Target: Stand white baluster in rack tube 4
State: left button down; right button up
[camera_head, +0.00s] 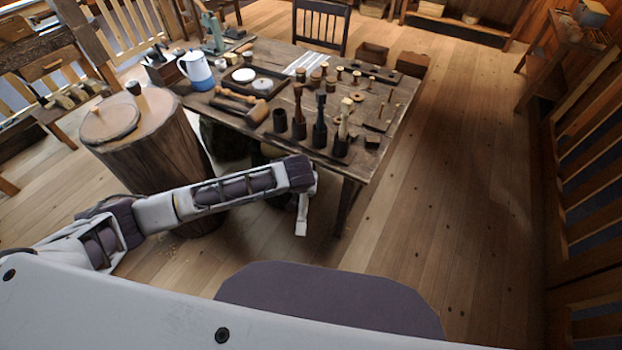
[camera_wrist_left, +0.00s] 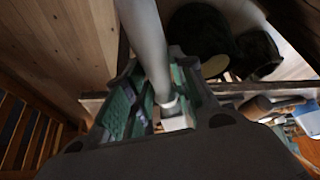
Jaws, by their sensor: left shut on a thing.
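The white baluster (camera_wrist_left: 149,45) is held between the green-padded fingers of my left gripper (camera_wrist_left: 155,100) in the left wrist view, with a blocky pale end at the jaws. In the head view my left gripper (camera_head: 303,180) is in front of the table's near edge, and the baluster (camera_head: 301,216) hangs below it. On the table stands a row of dark tubes. The leftmost tube (camera_head: 280,121) looks empty. The others hold a reddish-brown baluster (camera_head: 298,102), a black baluster (camera_head: 320,106) and a pale wood baluster (camera_head: 343,117). No tube numbers are readable. My right gripper is out of view.
The wooden table (camera_head: 372,161) also carries a mallet (camera_head: 240,104), a blue-and-white jug (camera_head: 196,70), a dark tray (camera_head: 279,75) and several small spools. A stump (camera_head: 180,170) stands left of the table. The floor (camera_head: 440,200) to the right is clear.

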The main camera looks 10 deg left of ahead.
pick_arm(q)
jog(key=shift+a, duration=0.55)
jog(key=w+a+r+n+t+y+p, duration=0.35)
jog(key=w+a+r+t, duration=0.2)
jog(key=w+a, duration=0.45)
jog(key=w+r+t+y, duration=0.1)
jog(key=w+r, duration=0.3)
jog(key=r, duration=0.5)
jog(key=w+r+t+y, duration=0.2)
jog(key=w+r+t, duration=0.1)
jog(key=r, duration=0.7)
jog(key=shift+w+d+r+n+t, duration=0.2)
jog(key=shift+w+d+n+t, duration=0.2)
jog(key=shift+w, duration=0.5)
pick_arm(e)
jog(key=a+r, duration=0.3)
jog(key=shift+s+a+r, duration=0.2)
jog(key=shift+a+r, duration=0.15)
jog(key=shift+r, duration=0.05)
pick_arm(q)
jog(key=shift+d+t+y, duration=0.1)
jog(key=shift+t+y, duration=0.15)
jog(key=shift+y, duration=0.2)
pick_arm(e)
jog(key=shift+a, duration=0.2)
